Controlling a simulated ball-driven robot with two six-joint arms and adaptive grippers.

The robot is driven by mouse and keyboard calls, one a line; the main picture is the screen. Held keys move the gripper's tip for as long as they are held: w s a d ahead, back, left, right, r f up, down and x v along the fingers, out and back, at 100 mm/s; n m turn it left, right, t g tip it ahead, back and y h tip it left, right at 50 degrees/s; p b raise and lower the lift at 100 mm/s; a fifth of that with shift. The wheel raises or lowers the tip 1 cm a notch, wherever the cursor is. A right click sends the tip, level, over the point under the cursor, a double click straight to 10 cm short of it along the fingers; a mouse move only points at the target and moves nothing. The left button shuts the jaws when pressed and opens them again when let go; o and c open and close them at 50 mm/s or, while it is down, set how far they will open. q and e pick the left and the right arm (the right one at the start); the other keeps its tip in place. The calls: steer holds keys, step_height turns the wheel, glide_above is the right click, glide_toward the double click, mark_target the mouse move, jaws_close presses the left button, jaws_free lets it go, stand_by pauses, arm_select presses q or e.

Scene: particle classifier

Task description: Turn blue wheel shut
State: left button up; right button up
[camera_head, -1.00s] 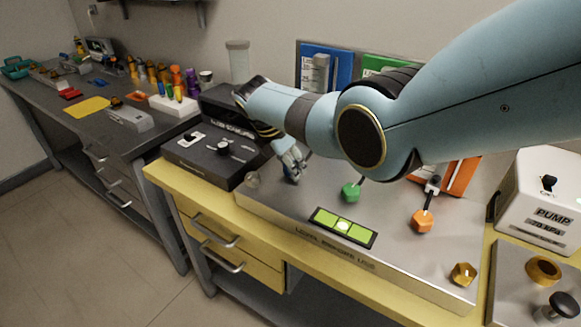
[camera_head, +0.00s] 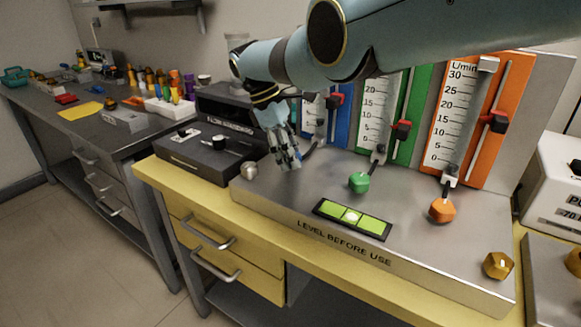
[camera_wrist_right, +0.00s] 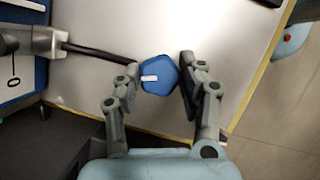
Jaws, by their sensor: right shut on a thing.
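The blue wheel (camera_wrist_right: 157,82) is a small faceted knob with a white mark on its face, on the end of a dark stem. In the right wrist view it sits between the fingers of my right gripper (camera_wrist_right: 159,71), which is shut on it. In the head view my right gripper (camera_head: 288,158) points down at the left part of the steel base, in front of the blue flow panel (camera_head: 343,122), and hides the wheel. My left gripper is not in view.
The steel base (camera_head: 300,202) also carries a green wheel (camera_head: 359,182), an orange wheel (camera_head: 442,210), a brass knob (camera_head: 498,265) and a green level (camera_head: 352,218). A black box (camera_head: 207,152) stands close left of my gripper. A white pump box (camera_head: 555,185) is at right.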

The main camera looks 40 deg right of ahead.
steer(key=shift+m+g+y+b, duration=0.3)
steer(key=shift+m+y+b, duration=0.3)
steer(key=shift+m+b, duration=1)
steer(key=o, duration=1.2)
steer(key=shift+c, duration=0.2)
